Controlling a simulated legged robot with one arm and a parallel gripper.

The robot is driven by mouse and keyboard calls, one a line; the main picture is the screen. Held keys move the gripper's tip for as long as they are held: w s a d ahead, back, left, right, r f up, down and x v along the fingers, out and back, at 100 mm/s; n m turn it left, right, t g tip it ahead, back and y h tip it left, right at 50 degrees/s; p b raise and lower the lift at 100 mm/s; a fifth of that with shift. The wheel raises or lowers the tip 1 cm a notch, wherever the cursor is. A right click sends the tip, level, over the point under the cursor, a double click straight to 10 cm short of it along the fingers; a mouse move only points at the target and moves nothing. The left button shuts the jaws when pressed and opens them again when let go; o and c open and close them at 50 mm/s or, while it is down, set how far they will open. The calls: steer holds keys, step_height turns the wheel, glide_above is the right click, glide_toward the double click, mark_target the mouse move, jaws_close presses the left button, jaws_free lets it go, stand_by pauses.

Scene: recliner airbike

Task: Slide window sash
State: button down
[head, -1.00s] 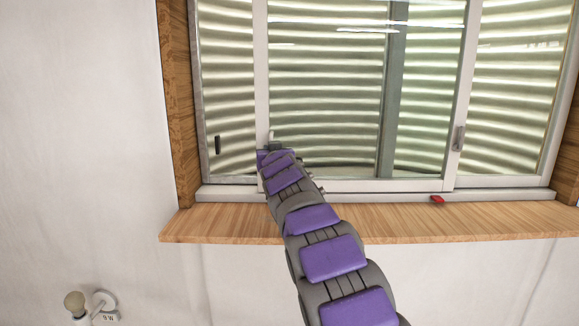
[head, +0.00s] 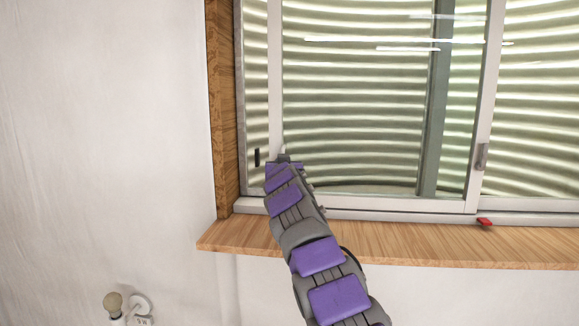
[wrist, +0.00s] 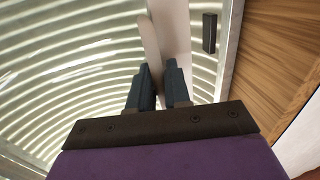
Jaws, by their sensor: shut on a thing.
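The sliding window sash (head: 274,70) has a pale frame, and its left stile stands a short gap from the left side of the window frame (head: 240,110). My gripper (head: 285,157) is at the lower part of this stile, with its fingers mostly hidden in the head view. In the wrist view, the two dark fingers of my gripper (wrist: 159,85) are shut on a white upright handle (wrist: 152,45) at the sash stile (wrist: 176,35). A small black catch (head: 257,157) is on the window frame left of the stile. It also shows in the wrist view (wrist: 209,33).
A wooden sill (head: 400,243) runs below the window, with a small red object (head: 485,221) at its back edge. A wooden side jamb (head: 221,110) borders the window. A grey handle (head: 482,157) is on the right stile. A wall lamp (head: 126,305) is low at left.

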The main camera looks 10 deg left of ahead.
steer(key=a+p, duration=0.2)
steer(key=a, duration=0.4)
stand_by(0.5)
steer(key=shift+a+p, duration=0.15)
steer(key=shift+p, duration=0.15)
steer(key=c, duration=1.3)
jaws_free()
steer(key=shift+a, duration=0.1)
steer(key=shift+s+d+f+b, duration=0.1)
steer(key=shift+s+d+b, duration=0.8)
steer(key=shift+s, duration=1.95)
steer(key=shift+s+d+r+b, duration=0.1)
steer(key=shift+s+d+b, duration=0.1)
steer(key=shift+s+b, duration=1.95)
steer(key=shift+s+d+f+b, duration=0.1)
steer(key=shift+s+d+b, duration=0.45)
steer(key=shift+s, duration=2.95)
